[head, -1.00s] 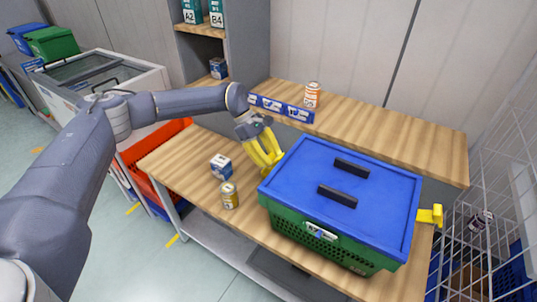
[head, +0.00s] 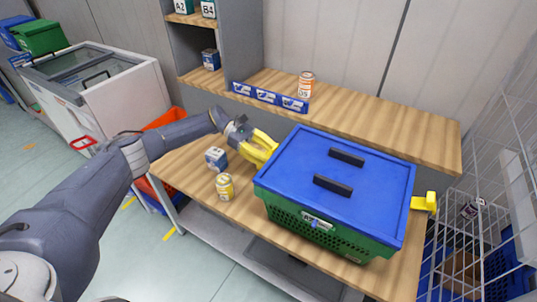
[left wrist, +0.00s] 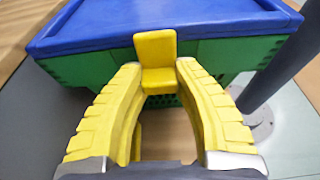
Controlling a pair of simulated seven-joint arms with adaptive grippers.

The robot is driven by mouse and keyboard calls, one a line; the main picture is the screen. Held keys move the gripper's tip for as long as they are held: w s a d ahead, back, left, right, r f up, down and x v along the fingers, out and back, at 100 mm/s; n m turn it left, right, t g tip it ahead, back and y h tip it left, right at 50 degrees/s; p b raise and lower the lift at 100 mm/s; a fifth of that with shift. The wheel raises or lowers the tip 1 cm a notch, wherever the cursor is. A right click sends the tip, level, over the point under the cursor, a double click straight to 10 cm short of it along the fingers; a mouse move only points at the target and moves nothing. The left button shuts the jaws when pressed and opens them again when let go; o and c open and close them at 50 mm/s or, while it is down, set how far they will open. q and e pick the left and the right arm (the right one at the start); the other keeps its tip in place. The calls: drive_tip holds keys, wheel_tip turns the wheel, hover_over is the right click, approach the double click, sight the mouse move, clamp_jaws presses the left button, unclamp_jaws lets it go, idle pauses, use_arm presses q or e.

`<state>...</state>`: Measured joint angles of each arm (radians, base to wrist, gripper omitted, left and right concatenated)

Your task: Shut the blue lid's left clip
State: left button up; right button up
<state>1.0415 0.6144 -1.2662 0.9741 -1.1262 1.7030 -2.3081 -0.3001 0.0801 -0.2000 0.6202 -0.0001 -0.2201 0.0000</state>
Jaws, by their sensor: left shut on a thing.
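A green crate (head: 300,213) carries a blue lid (head: 375,185) with two dark handles; both also show in the left wrist view, the lid (left wrist: 90,30) above the crate (left wrist: 215,55). The lid's yellow left clip (left wrist: 156,48) stands at the lid's edge, its upper plate reaching up to the rim. My left gripper (left wrist: 158,66) has its yellow fingers on either side of this clip, shut on it. In the head view my left gripper (head: 264,148) is at the crate's left side, where the clip is hidden. The yellow right clip (head: 427,202) sticks outward.
An orange-and-white can (head: 306,85) stands on the raised shelf behind. A wire rack (head: 500,190) is close on the right.

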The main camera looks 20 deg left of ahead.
use_arm(q)
drive_tip(key=shift+s+d+f, duration=0.1)
drive_tip(key=shift+f, duration=0.1)
idle(0.3)
drive_tip(key=o, duration=1.2)
drive_tip(key=shift+r, duration=0.1)
drive_tip(key=shift+o, duration=0.2)
drive_tip(key=v, duration=1.2)
